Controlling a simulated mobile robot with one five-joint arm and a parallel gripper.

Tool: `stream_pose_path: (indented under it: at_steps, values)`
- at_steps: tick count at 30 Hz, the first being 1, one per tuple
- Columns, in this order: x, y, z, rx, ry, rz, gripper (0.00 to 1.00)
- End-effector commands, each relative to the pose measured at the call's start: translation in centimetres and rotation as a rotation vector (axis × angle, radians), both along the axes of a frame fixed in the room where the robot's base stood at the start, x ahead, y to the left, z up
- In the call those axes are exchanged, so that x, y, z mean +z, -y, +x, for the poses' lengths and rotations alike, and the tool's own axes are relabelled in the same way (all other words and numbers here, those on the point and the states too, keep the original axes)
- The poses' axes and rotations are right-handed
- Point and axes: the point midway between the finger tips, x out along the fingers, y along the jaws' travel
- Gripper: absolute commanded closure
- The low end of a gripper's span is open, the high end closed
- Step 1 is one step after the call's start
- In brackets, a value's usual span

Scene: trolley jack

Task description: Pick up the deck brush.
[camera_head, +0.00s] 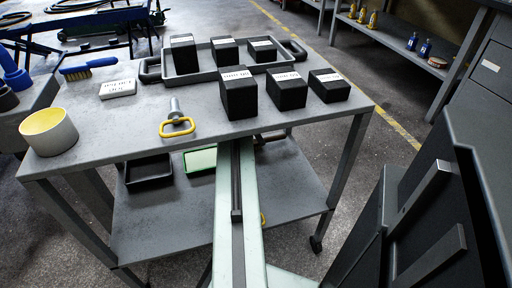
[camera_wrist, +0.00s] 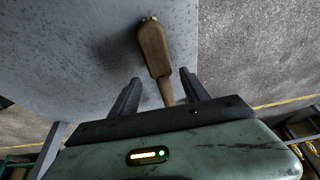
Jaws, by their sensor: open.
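A brush (camera_head: 88,68) with a blue back and tan bristles lies at the back left of the trolley top in the head view. In the wrist view, a brown, wooden-looking tool (camera_wrist: 153,48) lies on a grey surface, its wide end away from me and its narrow end towards my gripper. I cannot tell which of these is the deck brush. My gripper (camera_wrist: 160,76) is open, one finger on each side of the brown tool's narrow part, with gaps at both sides. In the head view my arm passes below the trolley top's front edge, and my gripper is hidden.
The trolley top (camera_head: 120,118) holds several black blocks (camera_head: 238,95), a grey tray (camera_head: 187,77), a yellow-ringed pin (camera_head: 177,127), a white block (camera_head: 117,88) and a cup (camera_head: 48,131). A black tray (camera_head: 149,172) and green tray (camera_head: 199,160) are on the lower shelf (camera_head: 155,228).

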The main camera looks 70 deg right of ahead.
Motion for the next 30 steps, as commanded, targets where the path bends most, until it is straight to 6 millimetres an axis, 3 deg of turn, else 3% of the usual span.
stream_pose_path:
  at_steps: [1,6,13,14,19,30]
  values:
    - [-1.6,0.4,-0.2,-0.001,0.0,0.0,0.45]
    - [-4.1,1.2,-1.0,0.0,0.0,0.0,0.45]
    - [-3.8,1.3,-1.0,0.002,0.0,0.0,0.45]
    - [-3.7,1.3,-1.0,0.002,0.0,0.0,0.51]
    - [-3.7,1.2,-1.0,0.002,0.0,0.0,0.98]
    - [-3.5,1.2,-0.9,0.003,0.0,0.0,1.0]
